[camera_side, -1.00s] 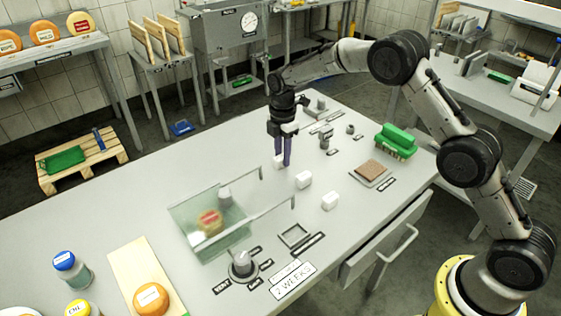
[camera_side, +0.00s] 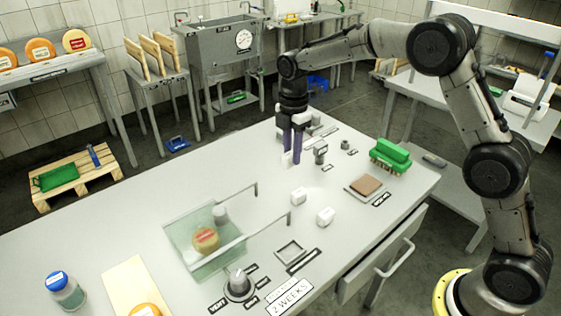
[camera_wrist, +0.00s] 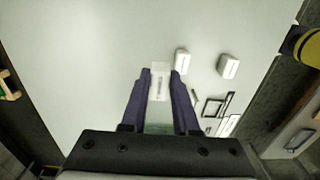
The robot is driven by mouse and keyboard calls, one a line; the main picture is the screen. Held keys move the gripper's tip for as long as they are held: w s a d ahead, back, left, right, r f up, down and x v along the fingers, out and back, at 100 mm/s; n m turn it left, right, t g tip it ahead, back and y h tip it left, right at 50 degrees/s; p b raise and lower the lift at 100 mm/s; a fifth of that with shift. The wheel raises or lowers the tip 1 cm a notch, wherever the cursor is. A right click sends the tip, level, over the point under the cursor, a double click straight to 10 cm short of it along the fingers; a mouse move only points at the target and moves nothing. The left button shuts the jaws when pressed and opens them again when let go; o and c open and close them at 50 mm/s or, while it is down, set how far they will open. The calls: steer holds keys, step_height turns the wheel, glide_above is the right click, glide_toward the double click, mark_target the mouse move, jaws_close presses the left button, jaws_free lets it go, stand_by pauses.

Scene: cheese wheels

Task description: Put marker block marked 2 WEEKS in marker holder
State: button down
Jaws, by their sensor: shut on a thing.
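My gripper (camera_side: 291,158) is shut on a white marker block (camera_wrist: 160,80), which shows between the purple fingers in the wrist view. In the side view the held block (camera_side: 286,159) is partly hidden by the fingers and appears a little above the table. I cannot read its marking. The square dark frame that looks like the marker holder (camera_side: 290,252) lies on the table nearer the side camera, and looks empty. In the wrist view the holder (camera_wrist: 213,107) is right of the fingers. A plate reading 2 WEEKS (camera_side: 290,297) lies near the holder.
Two other white blocks (camera_side: 299,196) (camera_side: 325,216) stand between my gripper and the holder. A clear glass-walled case (camera_side: 176,239) with a cheese wheel (camera_side: 205,240) stands left of the holder. A knob (camera_side: 238,283) and a green brush (camera_side: 390,155) are also on the table.

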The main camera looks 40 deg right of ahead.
steer(key=s+r, duration=0.4)
steer(key=s, duration=0.5)
steer(key=d+f+m, duration=0.3)
steer(key=m, duration=0.2)
steer(key=w+d+f+m, duration=0.1)
steer(key=d+f+m, duration=0.2)
steer(key=m, duration=0.3)
steer(key=w+d+f+m, duration=0.1)
steer(key=d+f+m, duration=0.3)
steer(key=m, duration=0.1)
steer(key=shift+d+f+m, duration=0.35)
steer(key=shift+d+m, duration=0.1)
steer(key=shift+m, duration=0.35)
steer(key=n, duration=0.3)
steer(key=shift+s+r, duration=0.15)
steer(key=shift+s, duration=0.25)
steer(key=shift+s+a+r+n, duration=0.15)
steer(key=shift+a+r+n, duration=0.15)
steer(key=shift+n, duration=0.7)
steer(key=a+r+n, duration=0.9)
steer(key=n, duration=0.3)
steer(key=shift+s+a+r+n, duration=0.3)
steer(key=shift+s+a, duration=0.05)
